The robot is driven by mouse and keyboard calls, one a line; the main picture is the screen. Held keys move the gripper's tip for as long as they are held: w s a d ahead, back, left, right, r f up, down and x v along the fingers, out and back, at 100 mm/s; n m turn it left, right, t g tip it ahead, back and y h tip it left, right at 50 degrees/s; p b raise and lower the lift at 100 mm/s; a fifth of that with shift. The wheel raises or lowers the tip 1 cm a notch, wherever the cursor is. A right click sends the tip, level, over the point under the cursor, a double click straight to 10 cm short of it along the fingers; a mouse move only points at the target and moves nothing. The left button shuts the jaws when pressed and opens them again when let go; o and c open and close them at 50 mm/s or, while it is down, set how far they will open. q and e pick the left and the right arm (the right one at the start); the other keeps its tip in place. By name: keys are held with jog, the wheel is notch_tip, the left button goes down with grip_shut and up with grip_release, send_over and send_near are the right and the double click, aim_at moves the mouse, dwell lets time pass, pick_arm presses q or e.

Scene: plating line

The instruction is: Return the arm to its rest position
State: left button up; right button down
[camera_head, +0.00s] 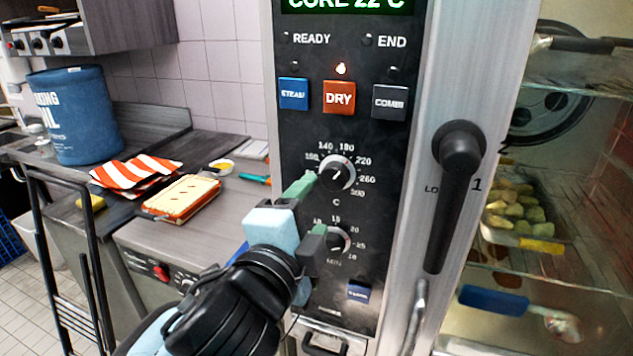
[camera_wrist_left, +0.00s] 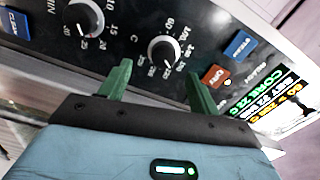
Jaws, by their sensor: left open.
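My left gripper (camera_head: 312,216) is in front of the oven's control panel (camera_head: 300,135), with its green fingers pointing at the panel. The fingers are spread and hold nothing. In the head view the upper finger is beside the temperature knob (camera_head: 337,173) and the lower one beside the minute knob (camera_head: 338,241). In the left wrist view the gripper (camera_wrist_left: 160,85) has the temperature knob (camera_wrist_left: 166,52) between and beyond its fingertips. The minute knob (camera_wrist_left: 84,18) is at the upper left there. Whether a finger touches the panel I cannot tell. My right gripper is not in view.
The oven's black door handle (camera_head: 455,190) is right of the panel, beside a glass door with food trays. A black rail (camera_head: 40,240) stands at far left.

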pick_arm(q)
jog(key=a+f+n+g+y, duration=0.1)
jog(key=a+f+n+g, duration=0.3)
jog(key=f, duration=1)
jog(key=a+f+n, duration=0.2)
jog(key=f+n, duration=0.3)
jog(key=f, duration=1)
jog(key=s+a+f+n+g+y, duration=0.1)
jog(key=s+a+f+n, duration=0.3)
jog(key=s+f, duration=0.6)
jog(key=s+a+f+n+g+y, duration=0.1)
jog(key=s+a+f+n, duration=0.3)
jog(key=s+a+f, duration=0.4)
notch_tip(320, 180, down, 3)
jog(key=s+g, duration=0.1)
jog(key=s, duration=0.1)
jog(key=shift+s+f+y, duration=0.2)
jog(key=shift+s+y, duration=0.15)
jog(key=shift+y, duration=0.05)
jog(key=shift+w+a, duration=0.1)
jog(key=shift+w, duration=0.05)
